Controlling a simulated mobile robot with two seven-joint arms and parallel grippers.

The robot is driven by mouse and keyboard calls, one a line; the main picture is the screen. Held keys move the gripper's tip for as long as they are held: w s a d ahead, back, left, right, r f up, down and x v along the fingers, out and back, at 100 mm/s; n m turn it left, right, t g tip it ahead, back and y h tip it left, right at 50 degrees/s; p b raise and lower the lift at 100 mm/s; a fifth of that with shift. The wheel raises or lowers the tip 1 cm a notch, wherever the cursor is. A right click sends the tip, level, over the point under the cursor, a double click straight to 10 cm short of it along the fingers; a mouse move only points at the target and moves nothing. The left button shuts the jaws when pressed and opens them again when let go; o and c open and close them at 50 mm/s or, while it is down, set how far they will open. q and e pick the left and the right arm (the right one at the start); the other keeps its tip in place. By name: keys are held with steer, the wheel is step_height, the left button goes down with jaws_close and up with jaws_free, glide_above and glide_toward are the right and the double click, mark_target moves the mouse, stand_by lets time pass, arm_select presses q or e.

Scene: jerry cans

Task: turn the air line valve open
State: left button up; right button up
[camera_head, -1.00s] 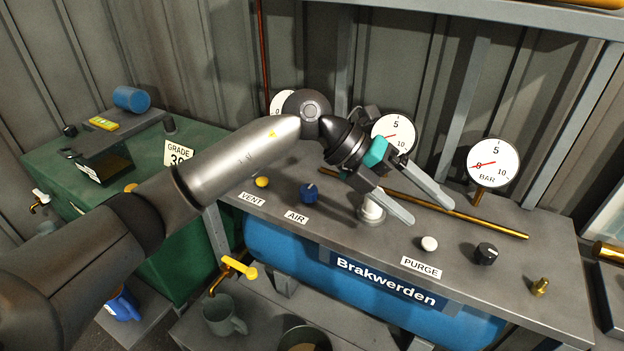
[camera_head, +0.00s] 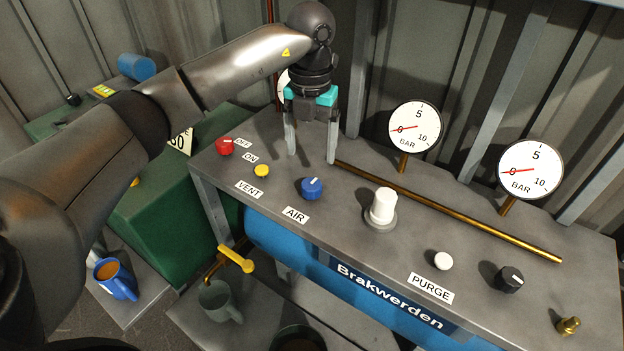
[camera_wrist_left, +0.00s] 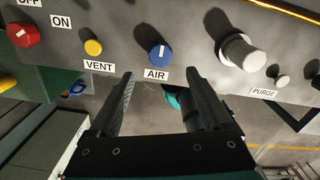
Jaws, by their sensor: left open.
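The air line valve is a blue knob (camera_head: 312,188) with a white pointer mark, standing on the grey bench top behind the AIR label (camera_head: 295,215). In the left wrist view the blue knob (camera_wrist_left: 160,53) lies ahead of the fingertips, midway between them, its mark running straight up and down the picture. My left gripper (camera_head: 311,158) is open and empty, pointing down with its fingers apart. In the head view its tips show just above and behind the knob, apart from it. In the left wrist view the left gripper (camera_wrist_left: 160,80) frames the AIR label. My right gripper is not recognisable in either view.
A red knob (camera_head: 225,146) and a yellow button (camera_head: 262,171) stand left of the valve. A white capped post (camera_head: 383,207) stands to its right. A brass pipe (camera_head: 450,212) runs behind. Two gauges (camera_head: 415,128) (camera_head: 530,169) rise at the back.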

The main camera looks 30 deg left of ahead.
mark_target(311, 183)
arm_select(q)
step_height(311, 183, down, 9)
steer(key=shift+f+b, duration=0.1)
steer(key=shift+b, duration=0.3)
jaws_close()
stand_by(0.5)
